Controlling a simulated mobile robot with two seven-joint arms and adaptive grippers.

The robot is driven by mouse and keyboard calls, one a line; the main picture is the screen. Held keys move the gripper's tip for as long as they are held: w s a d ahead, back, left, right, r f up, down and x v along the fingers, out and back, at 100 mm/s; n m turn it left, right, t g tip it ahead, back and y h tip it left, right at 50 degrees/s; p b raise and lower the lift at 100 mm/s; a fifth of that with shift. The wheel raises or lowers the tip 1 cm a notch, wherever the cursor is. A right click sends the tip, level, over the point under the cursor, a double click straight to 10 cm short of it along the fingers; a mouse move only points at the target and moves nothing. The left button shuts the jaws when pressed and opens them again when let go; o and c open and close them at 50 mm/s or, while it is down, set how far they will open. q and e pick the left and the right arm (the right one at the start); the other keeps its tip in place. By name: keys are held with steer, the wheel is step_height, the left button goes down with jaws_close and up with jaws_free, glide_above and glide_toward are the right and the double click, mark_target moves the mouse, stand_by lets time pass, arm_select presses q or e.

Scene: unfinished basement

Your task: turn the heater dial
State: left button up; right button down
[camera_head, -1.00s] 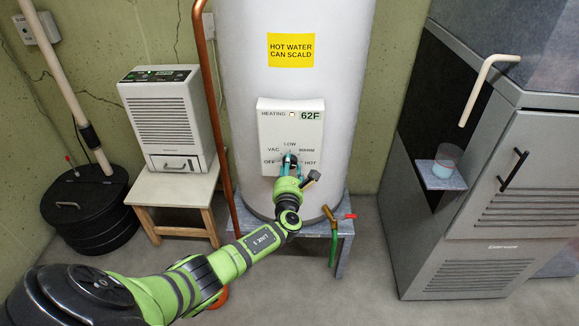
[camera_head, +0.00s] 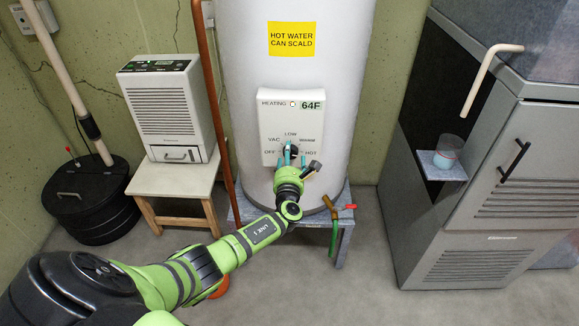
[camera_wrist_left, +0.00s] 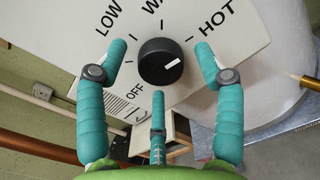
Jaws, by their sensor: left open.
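The heater dial (camera_wrist_left: 160,64) is a round black knob with a white mark. In the left wrist view the mark points right, on the HOT side. In the head view the dial (camera_head: 291,149) sits on the white heater panel (camera_head: 277,118), partly hidden by my left gripper (camera_head: 291,160). My right gripper is not in view.
The white tank (camera_head: 295,52) stands on a grey stand (camera_head: 345,215) with a valve and green hose (camera_head: 334,235). A copper pipe (camera_head: 211,100) and a dehumidifier (camera_head: 163,110) on a wooden stool (camera_head: 172,180) are left. A grey cabinet (camera_head: 478,212) with a cup (camera_head: 448,150) is right.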

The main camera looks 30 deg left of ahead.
arm_select(q)
steer(key=v, duration=1.1)
steer(key=shift+s+d, duration=0.2)
steer(key=shift+s, duration=0.05)
steer(key=s+d+f+n+g+h, duration=0.15)
steer(key=s+f+n+g, duration=0.4)
steer(key=f, duration=0.85)
steer(key=s+f+n+g+h, duration=0.3)
steer(key=s+f+n, duration=0.3)
steer(key=s+f, duration=0.6)
steer(key=s+d+f+n+g+h, duration=0.1)
steer(key=s+d+f+n+g, duration=0.1)
steer(key=s+f+n, duration=0.3)
steer(key=s+d+f+n+g+h, duration=0.2)
steer(key=s+d+f+n, duration=0.2)
steer(key=s, duration=1)
steer(key=s+d+f+n+g+h, duration=0.1)
steer(key=s+d+f+n, duration=0.3)
steer(key=s+f+n, duration=0.4)
steer(key=s+n+g, duration=0.1)
steer(key=s+n, duration=0.1)
steer(key=shift+n+h, duration=0.35)
